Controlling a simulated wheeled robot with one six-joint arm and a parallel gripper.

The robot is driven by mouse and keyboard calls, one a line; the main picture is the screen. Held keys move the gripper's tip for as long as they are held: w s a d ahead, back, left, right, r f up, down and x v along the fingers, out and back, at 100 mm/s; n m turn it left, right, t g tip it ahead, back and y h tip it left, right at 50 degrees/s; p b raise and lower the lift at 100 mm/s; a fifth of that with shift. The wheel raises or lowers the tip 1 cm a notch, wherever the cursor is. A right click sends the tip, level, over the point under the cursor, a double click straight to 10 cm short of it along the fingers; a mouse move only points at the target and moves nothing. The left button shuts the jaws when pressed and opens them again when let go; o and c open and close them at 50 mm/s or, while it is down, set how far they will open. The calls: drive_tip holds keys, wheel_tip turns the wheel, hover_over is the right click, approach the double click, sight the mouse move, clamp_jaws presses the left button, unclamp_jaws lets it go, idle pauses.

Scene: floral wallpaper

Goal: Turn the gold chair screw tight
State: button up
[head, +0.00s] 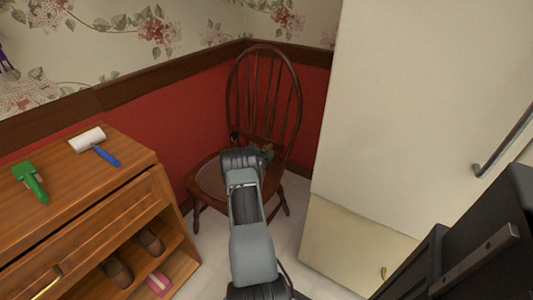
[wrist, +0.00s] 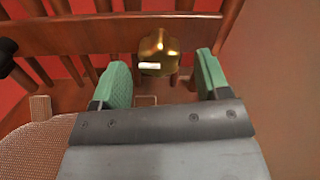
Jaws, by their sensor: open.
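The gold chair screw (wrist: 158,52) shows in the wrist view at the lower back of the wooden chair (head: 262,56), with a pale slot-like mark on it. My gripper (wrist: 162,78) is open, with one green finger on each side of the screw and visible gaps between. I cannot tell how deep the fingertips are relative to the screw. In the head view my gripper (head: 265,152) is at the chair back, above the seat, and my arm hides part of the chair. The chair stands upright in the corner.
A wooden cabinet (head: 95,195) on the left carries a lint roller (head: 90,139) and a green tool (head: 31,180); shoes (head: 118,272) sit on its lower shelf. A white fridge-like unit (head: 415,110) stands close on the right. The red wall (head: 180,115) is behind the chair.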

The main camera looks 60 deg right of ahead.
drive_tip(key=shift+d, duration=1.3)
drive_tip(key=shift+c, duration=0.3)
drive_tip(key=c, duration=0.9)
drive_tip(key=shift+o, duration=0.2)
drive_tip(key=shift+b, duration=0.35)
